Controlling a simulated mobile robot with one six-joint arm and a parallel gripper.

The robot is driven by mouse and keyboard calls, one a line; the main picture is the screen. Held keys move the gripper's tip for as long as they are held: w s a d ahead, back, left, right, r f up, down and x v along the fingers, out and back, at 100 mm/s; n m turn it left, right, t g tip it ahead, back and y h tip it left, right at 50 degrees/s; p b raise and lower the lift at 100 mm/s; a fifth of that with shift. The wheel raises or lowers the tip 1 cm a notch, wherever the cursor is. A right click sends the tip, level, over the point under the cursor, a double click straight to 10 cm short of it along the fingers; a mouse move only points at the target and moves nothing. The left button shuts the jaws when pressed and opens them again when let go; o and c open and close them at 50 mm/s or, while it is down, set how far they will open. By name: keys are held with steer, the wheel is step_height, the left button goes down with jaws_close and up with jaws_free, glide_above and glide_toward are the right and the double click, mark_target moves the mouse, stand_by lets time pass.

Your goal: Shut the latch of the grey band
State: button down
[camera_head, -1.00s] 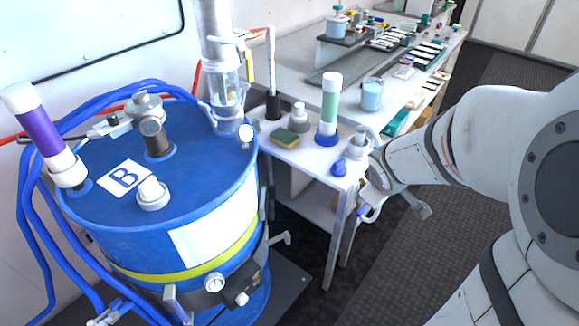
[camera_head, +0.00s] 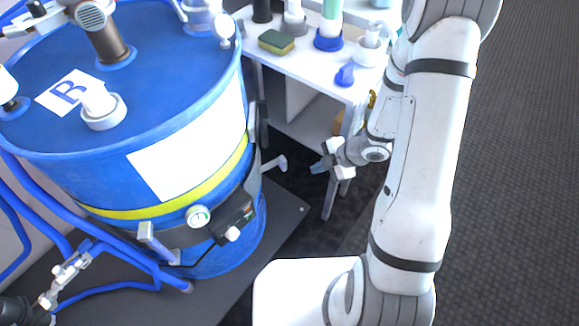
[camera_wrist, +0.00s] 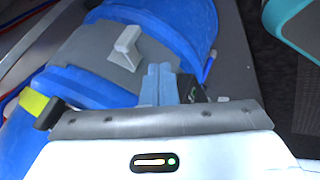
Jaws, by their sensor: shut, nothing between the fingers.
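A grey band (camera_head: 183,237) runs around the lower part of the blue drum (camera_head: 85,190), below its yellow stripe. A light grey latch lever (camera_head: 272,163) sticks out from the band's right side, away from the drum wall. In the wrist view a pale lever (camera_wrist: 125,46) stands up from a grey surface, with blue drum wall around it. My gripper (camera_head: 318,167) is to the right of the lever, apart from it and pointing toward the drum. Its fingertips (camera_wrist: 158,72) are shut and empty in the wrist view.
A black box (camera_head: 232,217) with a white knob and a gauge (camera_head: 198,216) sits on the band's front. Another grey bracket (camera_head: 152,240) juts out to its left. A white table (camera_head: 300,68) with a sponge (camera_head: 276,42) stands behind my gripper. Blue hoses run at the left.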

mark_target(274, 165)
steer(key=shift+a+f, duration=0.1)
steer(key=w+a+f+b, duration=0.3)
steer(key=w+a+f, duration=0.2)
steer(key=a+f, duration=0.2)
steer(key=shift+w+a+f, duration=0.25)
steer(key=shift+w+f, duration=0.1)
steer(key=shift+f, duration=0.05)
